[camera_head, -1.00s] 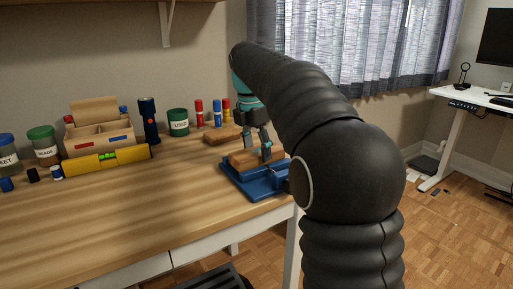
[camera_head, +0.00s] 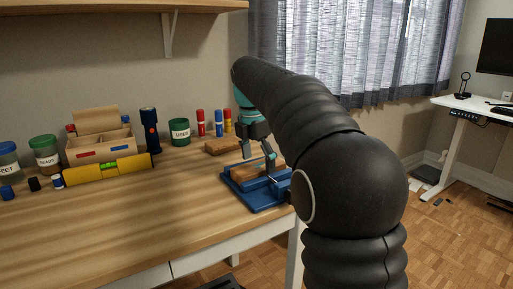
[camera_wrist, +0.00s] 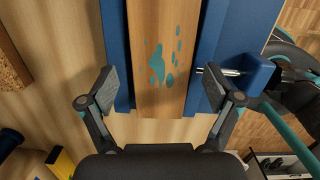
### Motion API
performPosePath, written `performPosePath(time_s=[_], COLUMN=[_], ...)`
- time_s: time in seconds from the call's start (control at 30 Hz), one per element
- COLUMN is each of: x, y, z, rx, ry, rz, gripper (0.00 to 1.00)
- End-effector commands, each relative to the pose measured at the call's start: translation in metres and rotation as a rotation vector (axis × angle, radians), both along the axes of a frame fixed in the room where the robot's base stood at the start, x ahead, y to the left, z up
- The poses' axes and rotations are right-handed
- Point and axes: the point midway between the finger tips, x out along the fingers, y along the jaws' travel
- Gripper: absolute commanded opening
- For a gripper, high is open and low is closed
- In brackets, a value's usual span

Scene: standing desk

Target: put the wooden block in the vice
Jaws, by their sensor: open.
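The wooden block (camera_head: 240,172) sits in the blue vice (camera_head: 254,197) near the right end of the desk. In the wrist view, the block (camera_wrist: 163,45), with teal smudges on its top, lies lengthwise between the two blue jaws of the vice (camera_wrist: 240,30). It looks close against both jaws; I cannot tell how tightly it is held. My gripper (camera_head: 259,156) is just above the block. In the wrist view, my gripper (camera_wrist: 158,90) is open, one finger on each side of the block's near end, with gaps to the wood. The arm hides the vice's right side.
A brown block (camera_head: 222,146) lies behind the vice. Markers (camera_head: 219,123), a green tin (camera_head: 180,132), a dark flashlight (camera_head: 150,130), a wooden organizer (camera_head: 103,142) and a yellow level (camera_head: 108,169) stand along the back. The front left of the desk is clear.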

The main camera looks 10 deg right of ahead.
Motion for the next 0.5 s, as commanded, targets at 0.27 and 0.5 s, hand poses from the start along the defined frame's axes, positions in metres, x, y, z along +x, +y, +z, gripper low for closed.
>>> performPosePath(time_s=[0.27, 0.5], x=[-0.001, -0.004], y=[0.004, 0.009], z=[0.045, 0.095], rx=[0.0, 0.0], ry=[-0.002, -0.002], rz=[0.0, 0.0], gripper=[0.9, 0.9])
